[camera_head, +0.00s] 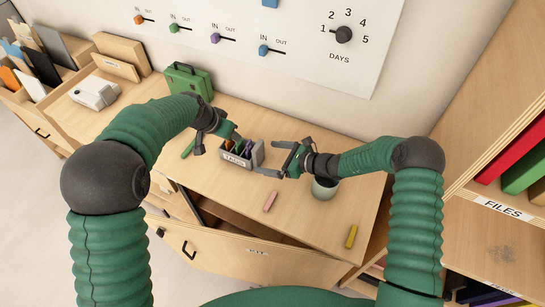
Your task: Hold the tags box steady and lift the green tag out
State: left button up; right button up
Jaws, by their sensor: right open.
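The tags box (233,160) is a small grey box with a "TAGS" label, standing on the wooden desk. Several thin coloured tags, orange and purple among them, stand upright in it. I cannot pick out the green tag for certain at this size. My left gripper (217,143) is at the box's left and back side, its dark fingers spread apart. I cannot tell whether it touches the box. My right gripper (273,160) is open and empty just right of the box, its fingers pointing left towards it.
A grey-green cup (324,188) stands below my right wrist. A pink stick (270,201) and a yellow stick (351,236) lie on the desk front. A green case (188,80) stands behind my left arm. A drawer (235,246) is at the front. Shelves with files (503,208) rise at right.

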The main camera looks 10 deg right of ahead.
aim_at(253, 156)
jog(key=x, duration=0.6)
jog(key=shift+a, duration=0.6)
jog(key=shift+w+a+f, duration=0.2)
jog(key=shift+w+a, duration=0.05)
jog(key=shift+a, duration=0.1)
jog(key=shift+d, duration=0.3)
jog(key=shift+c, duration=0.6)
jog(key=shift+a, duration=0.25)
jog(key=c, duration=1.2)
jog(key=o, duration=0.8)
pick_arm(q)
jog(key=shift+a, duration=0.3)
pick_arm(e)
jog(key=o, duration=0.3)
jog(key=shift+d, duration=0.15)
jog(key=shift+o, duration=0.2)
jog(key=c, duration=1.1)
